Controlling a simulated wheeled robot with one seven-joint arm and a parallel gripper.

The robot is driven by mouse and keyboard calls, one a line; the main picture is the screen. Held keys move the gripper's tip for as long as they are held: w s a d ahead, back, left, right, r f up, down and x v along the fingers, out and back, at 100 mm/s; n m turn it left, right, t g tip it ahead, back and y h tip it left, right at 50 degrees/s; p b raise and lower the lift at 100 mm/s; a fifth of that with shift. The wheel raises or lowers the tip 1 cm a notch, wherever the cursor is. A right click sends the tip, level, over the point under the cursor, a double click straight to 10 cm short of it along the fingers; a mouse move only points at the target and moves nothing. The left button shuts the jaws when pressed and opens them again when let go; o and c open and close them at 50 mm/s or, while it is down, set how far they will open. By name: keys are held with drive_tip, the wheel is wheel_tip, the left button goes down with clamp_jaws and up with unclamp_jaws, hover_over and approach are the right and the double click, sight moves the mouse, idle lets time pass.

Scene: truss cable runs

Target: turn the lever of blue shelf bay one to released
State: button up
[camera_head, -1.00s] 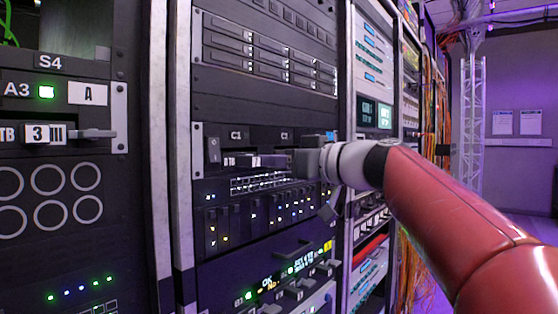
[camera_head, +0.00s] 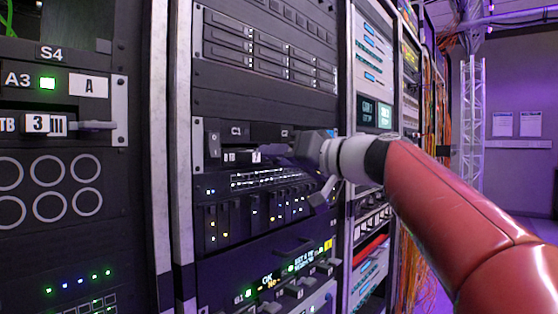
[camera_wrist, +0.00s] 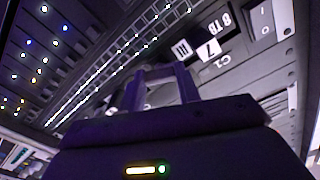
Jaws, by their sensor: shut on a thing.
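The bay marked C1 (camera_head: 237,132) is a dark panel in the middle rack. My gripper (camera_head: 280,150) reaches in from the right, beside the 7 tag, and is shut on the bay's lever. The lever itself is mostly hidden by the fingers. In the wrist view my gripper (camera_wrist: 162,72) points at the panel, with the 7 tag (camera_wrist: 209,50) and C1 mark just beyond it. I cannot read the lever's exact angle.
Below is a panel with rows of small lights (camera_head: 255,210). Drive slots (camera_head: 250,50) are above. A neighbouring rack at the left carries a similar bay marked A3 with its own lever (camera_head: 95,126). The C2 bay is partly hidden behind my gripper. Orange cables hang at the right.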

drive_tip(key=shift+m+p, duration=1.15)
drive_tip(key=shift+m, duration=5.35)
drive_tip(key=o, duration=1)
drive_tip(key=b+v, duration=0.1)
drive_tip(key=v, duration=0.6)
drive_tip(key=shift+s+d, duration=0.25)
drive_tip(key=shift+d, duration=0.1)
